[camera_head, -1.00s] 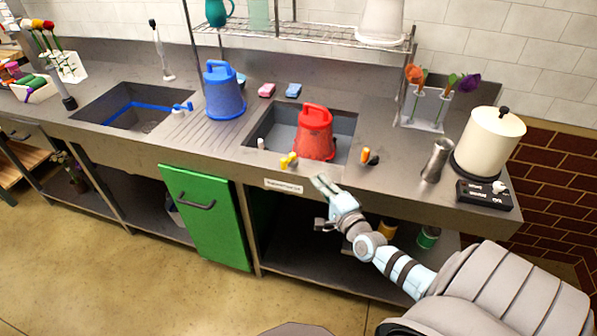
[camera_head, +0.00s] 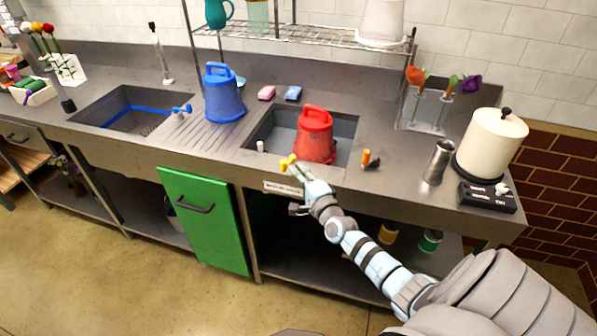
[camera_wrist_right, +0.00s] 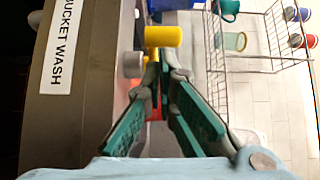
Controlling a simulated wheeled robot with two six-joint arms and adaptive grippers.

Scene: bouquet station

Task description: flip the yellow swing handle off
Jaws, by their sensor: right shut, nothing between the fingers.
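The yellow swing handle (camera_head: 287,162) sits at the front edge of the right-hand sink, left of the red bucket. In the right wrist view the yellow handle (camera_wrist_right: 163,36) lies just beyond my fingertips, with a yellow stem below it. My right gripper (camera_head: 296,168) is shut and empty, close beside the handle at the counter's front edge. In the wrist view the right gripper's (camera_wrist_right: 163,72) fingers partly cover the stem; I cannot tell whether they touch it. My left gripper is not in view.
A red bucket (camera_head: 315,136) stands in the right sink (camera_head: 345,128). An orange-and-black handle (camera_head: 369,159) is right of it. A "bucket wash" label (camera_wrist_right: 66,47) is on the counter front. A blue bucket (camera_head: 224,95) stands on the drainboard, and a green door (camera_head: 205,225) is below.

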